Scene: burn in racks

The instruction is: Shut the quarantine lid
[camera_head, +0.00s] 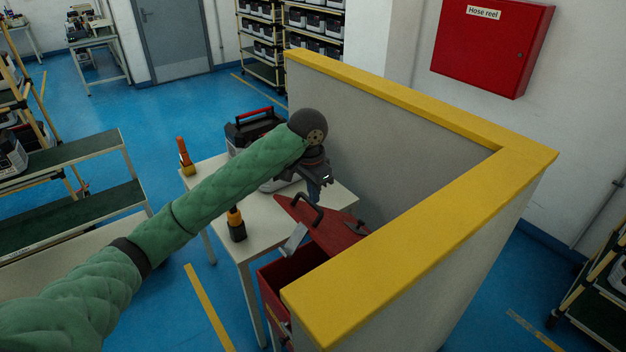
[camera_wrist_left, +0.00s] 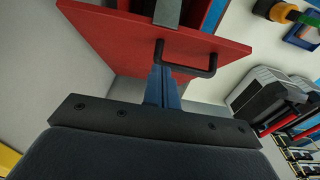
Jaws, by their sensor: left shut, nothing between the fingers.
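The red quarantine lid (camera_head: 322,223) stands tilted open above its red bin (camera_head: 283,281), behind the yellow-topped partition. A black handle (camera_head: 305,212) is on the lid's upper part. In the left wrist view the lid (camera_wrist_left: 110,38) fills the upper left, with its black handle (camera_wrist_left: 187,68) in front of my fingers. My left gripper (camera_head: 326,188) is shut and empty, close above the lid near the handle. In the left wrist view my left gripper (camera_wrist_left: 162,75) overlaps the handle; I cannot tell whether they touch. Part of the bin is hidden by the partition. My right gripper is not in view.
A grey partition with a yellow top (camera_head: 420,245) stands right of the bin. A white table (camera_head: 262,207) beside the bin holds a black-and-red case (camera_head: 252,128) and orange-black tools (camera_head: 236,225). Green-decked racks (camera_head: 75,185) stand at the left. Blue floor is clear between.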

